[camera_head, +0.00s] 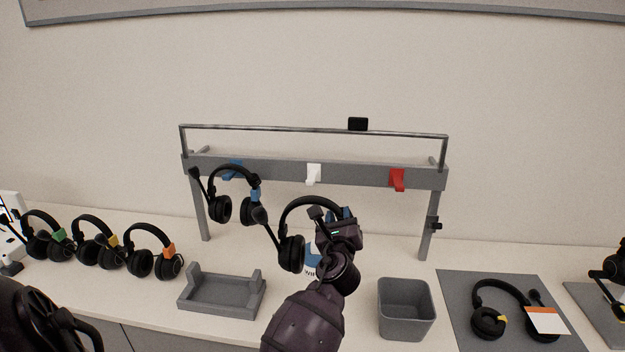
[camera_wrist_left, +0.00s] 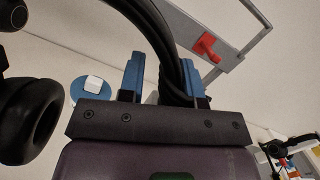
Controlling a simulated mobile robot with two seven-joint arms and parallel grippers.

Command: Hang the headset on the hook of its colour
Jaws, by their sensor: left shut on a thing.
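My left gripper (camera_head: 336,214) is shut on the band of a black headset (camera_head: 292,250), held in front of the rack. In the left wrist view the band (camera_wrist_left: 155,30) passes between the blue fingers (camera_wrist_left: 164,75), and one ear cup (camera_wrist_left: 28,115) hangs at left. No colour tag shows on the held headset. The rack rail (camera_head: 360,177) bears a blue hook (camera_head: 233,165), a white hook (camera_head: 313,174) and a red hook (camera_head: 397,180). A headset with a blue tag (camera_head: 220,208) hangs at the blue hook. The white and red hooks are bare. My right gripper is not in view.
Several tagged headsets (camera_head: 97,243) stand at left. A grey tray (camera_head: 222,297) and a grey bin (camera_head: 406,309) stand in front of the rack. A canister (camera_head: 309,265) is partly hidden behind the held headset. An orange-tagged headset (camera_head: 488,321) lies on a mat at right.

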